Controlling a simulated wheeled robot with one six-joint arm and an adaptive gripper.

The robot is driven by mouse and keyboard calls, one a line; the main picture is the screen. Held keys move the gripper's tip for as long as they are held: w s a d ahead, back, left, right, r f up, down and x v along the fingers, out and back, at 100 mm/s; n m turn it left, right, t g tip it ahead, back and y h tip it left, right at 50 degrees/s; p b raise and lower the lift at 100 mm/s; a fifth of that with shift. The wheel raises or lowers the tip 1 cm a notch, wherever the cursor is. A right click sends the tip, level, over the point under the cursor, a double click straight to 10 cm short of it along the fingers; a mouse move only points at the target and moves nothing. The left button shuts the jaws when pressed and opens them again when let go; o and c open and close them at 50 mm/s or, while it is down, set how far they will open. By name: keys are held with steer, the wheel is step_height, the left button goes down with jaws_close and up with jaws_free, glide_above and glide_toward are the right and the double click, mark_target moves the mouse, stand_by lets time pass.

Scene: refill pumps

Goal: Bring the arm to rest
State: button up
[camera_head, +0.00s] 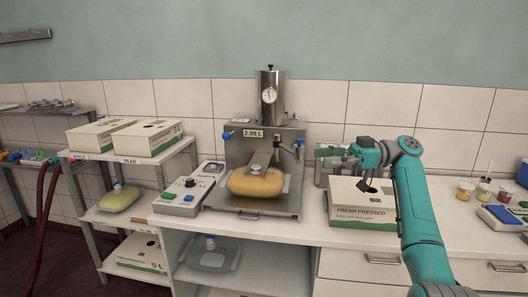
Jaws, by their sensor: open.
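My gripper (338,158) is at the end of my teal and grey arm, over the far part of a white and green box marked FRESH PRESSED (360,207) on the counter. Its jaws are open, and I see nothing held in them. The elbow part of my arm is raised just to the right of the box, and the lower arm runs down to the front edge. Part of the box top is hidden behind my arm and gripper. I cannot tell the exact gap between gripper and box.
Left of my gripper stands a metal filling machine (238,148) with a yellow pouch (257,182). A control box (184,195) sits beside it. Small cups (483,191) and a blue-topped device (503,222) are at the right. A shelf rack (171,152) with boxes stands left.

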steer(key=a+f+m+t+h, duration=0.1)
steer(key=a+f+m+t, duration=0.3)
steer(key=f, duration=1.2)
steer(key=a+f+m+t+h, duration=0.15)
steer(key=f+m+t, duration=0.4)
steer(key=f, duration=1.05)
steer(key=s+f+m+t+h, duration=0.1)
steer(key=s+f+m+h, duration=0.15)
steer(key=s+f, duration=0.45)
steer(key=s+f+m+t+h, duration=0.1)
steer(key=s+f+m+h, duration=0.2)
steer(key=f, duration=0.7)
steer(key=s+f+m+t+h, duration=0.1)
steer(key=s+f+m, duration=0.2)
steer(key=s+f, duration=0.45)
steer(key=s+d+f+m+t+h, duration=0.1)
steer(key=s+d+f+m+h, duration=0.2)
steer(key=s, duration=1)
steer(key=s+d+f+t+h, duration=0.1)
steer(key=s+d+h, duration=0.25)
steer(key=s, duration=0.85)
steer(key=s+d+r+n+t+h, duration=0.1)
steer(key=s+r+t+h, duration=0.1)
steer(key=s+r, duration=1.7)
step_height(320, 180, up, 2)
steer(key=shift+d+r+t, duration=0.2)
steer(key=shift+d+t, duration=0.1)
steer(key=shift+t, duration=0.15)
